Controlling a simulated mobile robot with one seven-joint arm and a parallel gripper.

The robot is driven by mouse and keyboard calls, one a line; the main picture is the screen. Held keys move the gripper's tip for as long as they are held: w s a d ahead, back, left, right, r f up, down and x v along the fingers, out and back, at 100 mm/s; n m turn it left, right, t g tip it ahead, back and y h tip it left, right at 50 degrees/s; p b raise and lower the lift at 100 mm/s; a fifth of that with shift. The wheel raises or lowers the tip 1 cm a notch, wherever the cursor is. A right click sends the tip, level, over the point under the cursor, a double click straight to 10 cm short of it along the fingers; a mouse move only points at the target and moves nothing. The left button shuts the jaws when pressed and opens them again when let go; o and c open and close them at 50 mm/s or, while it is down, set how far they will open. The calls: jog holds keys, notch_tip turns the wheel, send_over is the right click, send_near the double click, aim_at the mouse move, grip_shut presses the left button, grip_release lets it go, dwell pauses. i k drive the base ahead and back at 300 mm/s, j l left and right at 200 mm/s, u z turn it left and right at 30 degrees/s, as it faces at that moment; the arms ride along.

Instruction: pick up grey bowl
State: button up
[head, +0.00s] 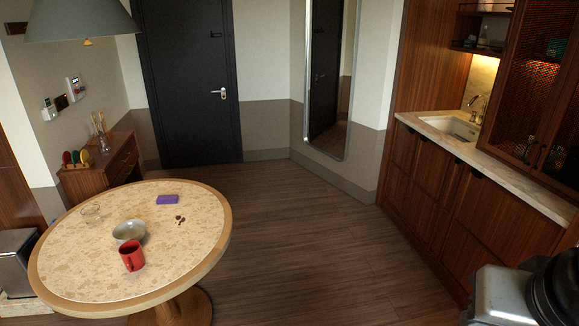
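The grey bowl (128,231) sits upright near the middle of the round table (75,278) at the left. A red mug (132,257) stands just in front of it and may cover a little of its near rim; I cannot tell whether they touch. Part of my arm shows at the lower right corner, far from the table. My gripper's fingers are not in view.
A purple block (168,199), small dark pieces (180,219) and a clear glass dish (91,213) also lie on the table. A lamp shade (80,20) hangs above its far left. Open floor (300,250) separates the table from the counter (500,170).

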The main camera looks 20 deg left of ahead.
aim_at(135, 229)
jog(key=u, duration=2.05)
jog(key=i+j+z, duration=0.3)
jog(key=i+j, duration=0.15)
jog(key=i+j+z, duration=0.3)
jog(key=i+j, duration=0.3)
jog(key=i+j+z, duration=0.15)
jog(key=i, duration=0.35)
jog(key=i+j+z, duration=0.15)
jog(key=i+j, duration=0.25)
jog(key=i, duration=0.05)
